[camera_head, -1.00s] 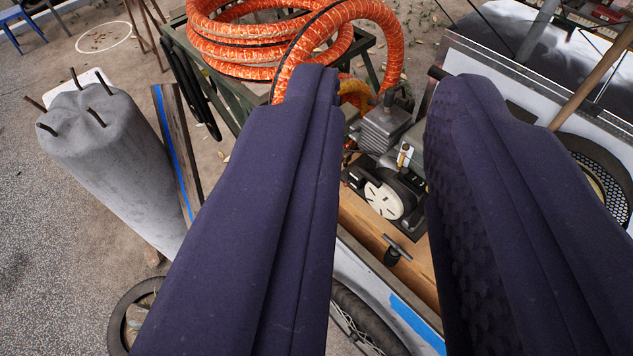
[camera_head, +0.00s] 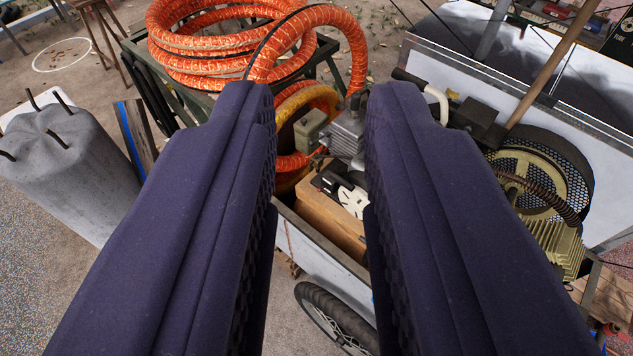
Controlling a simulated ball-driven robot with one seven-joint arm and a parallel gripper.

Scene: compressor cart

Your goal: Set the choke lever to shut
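My gripper (camera_head: 320,105) shows as two long dark purple padded fingers. They are apart, with nothing held between them. Through the gap, beyond the fingers, I see a small engine (camera_head: 349,190) with a black housing and a white disc, partly covered by the right finger. A grey finned cylinder (camera_head: 346,135) stands just above it in the picture. I cannot make out the choke lever; the right finger hides part of the engine, so its setting cannot be told.
The engine sits by a wooden box (camera_head: 325,222) in the cart (camera_head: 310,255), which has a wheel (camera_head: 330,318). Coiled orange hose (camera_head: 215,45) lies behind. A compressor flywheel (camera_head: 535,175) and white panel (camera_head: 610,180) are at right. A grey post (camera_head: 75,170) stands left.

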